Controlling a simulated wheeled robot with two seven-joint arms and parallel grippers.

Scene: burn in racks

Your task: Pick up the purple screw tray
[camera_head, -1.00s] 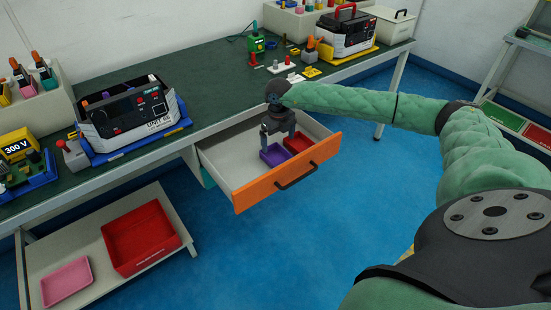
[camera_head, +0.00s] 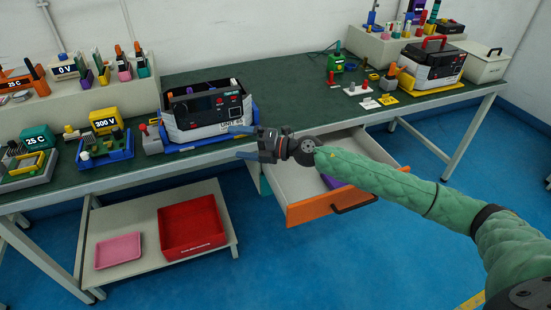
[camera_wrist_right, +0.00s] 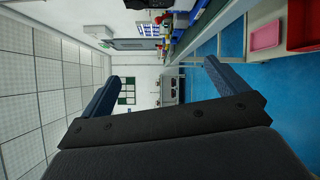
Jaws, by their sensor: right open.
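The purple screw tray (camera_head: 331,182) lies in the open drawer. Only a small part of it shows, as my right forearm covers the rest. My right gripper (camera_head: 240,142) is open and empty, left of the drawer and above it, with its fingers pointing left. In the right wrist view the two spread fingers of the gripper (camera_wrist_right: 162,72) have nothing between them. The drawer (camera_head: 320,209) has an orange front with a dark handle. My left gripper does not show.
A black and white unit (camera_head: 208,112) stands on the green bench (camera_head: 285,85) behind my gripper. A red bin (camera_head: 191,232) and a pink tray (camera_head: 118,251) lie on the low shelf. Blue floor (camera_head: 330,270) is open in front of the drawer.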

